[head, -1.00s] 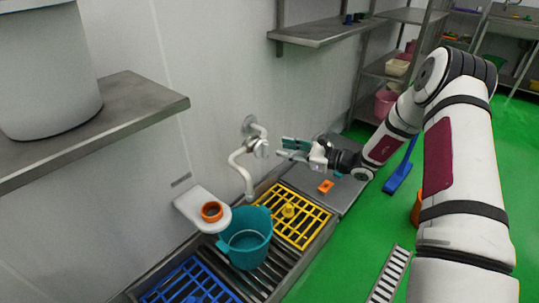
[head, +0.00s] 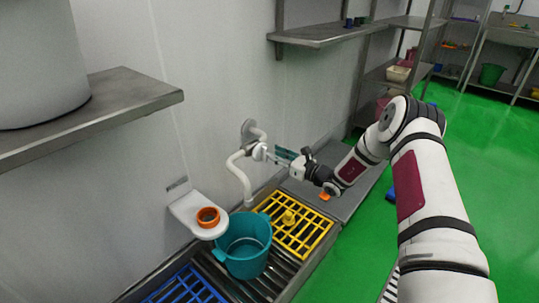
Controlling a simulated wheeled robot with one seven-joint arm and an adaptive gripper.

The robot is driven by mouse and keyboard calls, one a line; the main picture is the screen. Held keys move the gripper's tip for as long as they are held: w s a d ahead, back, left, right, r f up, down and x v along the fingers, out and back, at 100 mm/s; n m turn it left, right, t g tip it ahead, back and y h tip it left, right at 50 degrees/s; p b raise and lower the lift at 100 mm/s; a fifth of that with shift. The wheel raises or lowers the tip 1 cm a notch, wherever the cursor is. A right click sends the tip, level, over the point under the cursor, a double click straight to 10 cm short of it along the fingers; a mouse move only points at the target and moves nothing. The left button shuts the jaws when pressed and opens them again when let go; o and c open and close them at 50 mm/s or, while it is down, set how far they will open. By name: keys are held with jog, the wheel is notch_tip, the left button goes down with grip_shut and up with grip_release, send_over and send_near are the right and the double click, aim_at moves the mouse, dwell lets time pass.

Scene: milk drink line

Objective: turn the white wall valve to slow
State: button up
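The white wall valve (head: 258,151) sits on a curved white pipe fixed to the wall, with its spout (head: 241,180) bending down above a teal bucket (head: 246,262). My gripper (head: 275,153) is at the right side of the valve, its fingers pointing left at it. The fingertips are close to or touching the valve; I cannot tell which. Whether the fingers are shut on its handle is too small to see. The handle's own position is not clear.
A yellow grate (head: 318,226) and a blue grate (head: 183,287) lie in the floor drain. A steel shelf (head: 105,108) with a big grey container is at left. Green floor is open at right.

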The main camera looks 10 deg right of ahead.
aim_at(263, 154)
jog(key=shift+b+x, duration=0.35)
jog(key=shift+x, duration=1.5)
grip_shut()
